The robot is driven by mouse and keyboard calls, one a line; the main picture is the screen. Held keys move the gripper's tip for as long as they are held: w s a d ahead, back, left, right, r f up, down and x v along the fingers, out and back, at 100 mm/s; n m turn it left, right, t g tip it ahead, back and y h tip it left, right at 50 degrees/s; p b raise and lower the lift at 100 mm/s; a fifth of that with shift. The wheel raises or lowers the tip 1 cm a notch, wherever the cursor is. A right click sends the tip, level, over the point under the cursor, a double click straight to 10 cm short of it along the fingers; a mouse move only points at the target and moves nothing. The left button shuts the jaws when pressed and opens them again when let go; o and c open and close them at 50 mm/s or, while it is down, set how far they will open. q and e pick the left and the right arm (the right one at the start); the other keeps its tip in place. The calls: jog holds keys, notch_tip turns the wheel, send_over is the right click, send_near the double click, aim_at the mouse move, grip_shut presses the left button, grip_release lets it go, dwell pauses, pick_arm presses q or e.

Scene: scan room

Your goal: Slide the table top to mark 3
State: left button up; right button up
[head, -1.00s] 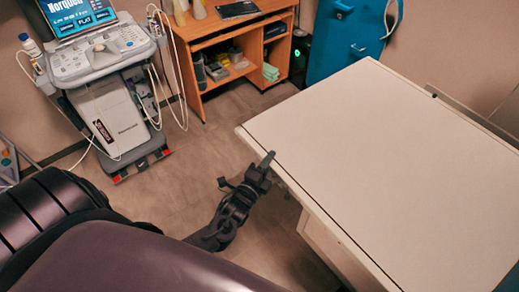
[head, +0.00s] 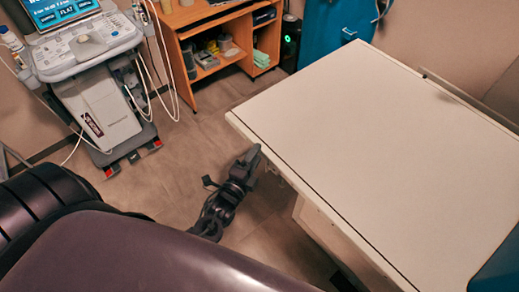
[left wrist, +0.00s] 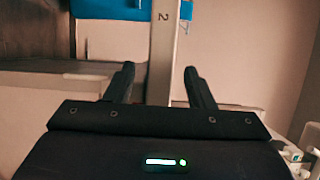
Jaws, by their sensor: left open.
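The pale table top (head: 385,130) fills the right of the head view. My left gripper (head: 255,152) is at its left long edge, a little in from the far left corner. In the left wrist view my left gripper (left wrist: 161,75) is open, with its two dark fingers apart and nothing seen clamped between them. A pale upright strip (left wrist: 162,60) bearing the number 2 shows between and beyond the fingers; whether it lies inside the jaws I cannot tell. Mark 3 is not seen. My right gripper is not in view.
A scanner cart (head: 95,110) with trailing cables stands at the left. A blue surface (head: 503,265) shows at the lower right.

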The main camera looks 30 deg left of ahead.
pick_arm(q)
jog(key=s, duration=0.4)
dwell(0.4)
jog(key=s+a+f+n+g, duration=0.1)
jog(key=s+f+n+g, duration=0.3)
jog(key=f, duration=0.8)
jog(key=s+a+f+n+g, duration=0.25)
jog(key=s+f+g, duration=0.2)
jog(key=f, duration=0.75)
jog(key=s+d+f+n+g, duration=0.2)
jog(key=s+f+n+g, duration=0.2)
jog(key=s+f, duration=0.4)
jog(key=s+d+f+n+g, duration=0.2)
jog(key=s+f+n+g, duration=0.2)
jog(key=s+f, duration=0.4)
jog(key=s+n, duration=0.1)
jog(key=s, duration=0.6)
jog(key=shift+s, duration=0.25)
